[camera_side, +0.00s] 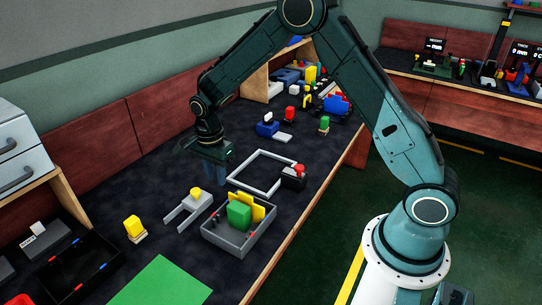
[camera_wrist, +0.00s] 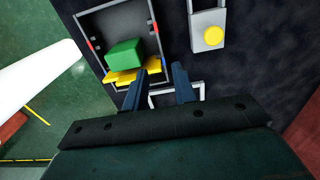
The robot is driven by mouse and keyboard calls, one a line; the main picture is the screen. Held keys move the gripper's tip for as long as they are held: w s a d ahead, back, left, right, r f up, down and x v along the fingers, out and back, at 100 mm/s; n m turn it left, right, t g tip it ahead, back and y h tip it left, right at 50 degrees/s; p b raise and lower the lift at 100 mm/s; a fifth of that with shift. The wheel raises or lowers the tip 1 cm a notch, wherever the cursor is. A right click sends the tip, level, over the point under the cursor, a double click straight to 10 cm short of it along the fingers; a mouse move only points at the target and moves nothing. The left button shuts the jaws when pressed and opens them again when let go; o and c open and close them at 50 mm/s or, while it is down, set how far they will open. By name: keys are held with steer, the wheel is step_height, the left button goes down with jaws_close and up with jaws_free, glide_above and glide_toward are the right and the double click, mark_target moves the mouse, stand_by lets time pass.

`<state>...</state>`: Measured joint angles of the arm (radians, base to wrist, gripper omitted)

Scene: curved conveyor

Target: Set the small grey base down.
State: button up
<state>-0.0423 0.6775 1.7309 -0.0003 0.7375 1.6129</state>
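My gripper (camera_side: 214,178) hangs above the dark table, left of a light grey square frame (camera_side: 238,183). In the wrist view its two blue fingers (camera_wrist: 160,73) are apart, and I see no part held between them. A pale grey edge (camera_wrist: 170,92) shows behind the fingers. A small flat light grey piece (camera_side: 283,137) lies on the table beyond the frame. A grey forked piece (camera_side: 177,215) with a yellow round part (camera_side: 195,192) lies nearer the camera. I cannot tell which piece is the small grey base.
A grey tray (camera_side: 240,250) holds a green block (camera_side: 239,215) and yellow parts. A black block with a red top (camera_side: 299,168) stands at the frame's right corner. A yellow part (camera_side: 133,226), a green mat (camera_side: 160,284) and a black bin (camera_side: 62,284) are at the near left.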

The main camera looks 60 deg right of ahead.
stand_by(0.4)
steer(key=s+d+r+n+t, duration=0.1)
steer(key=s+r+n, duration=0.4)
steer(key=r, duration=0.4)
steer(key=s+r+n+t, duration=0.2)
steer(key=s+r+n, duration=0.1)
steer(key=s+r, duration=0.5)
steer(key=s+r+n+t, duration=0.1)
steer(key=s+r+n, duration=0.1)
steer(key=s, duration=0.3)
steer(key=s+r+n, duration=0.2)
steer(key=s+n, duration=0.2)
steer(key=s, duration=0.2)
steer(key=s+d+r+n+t, duration=0.1)
steer(key=s+r+n, duration=0.1)
steer(key=s+n, duration=0.2)
steer(key=shift+s+t, duration=0.3)
steer(key=shift+s, duration=0.95)
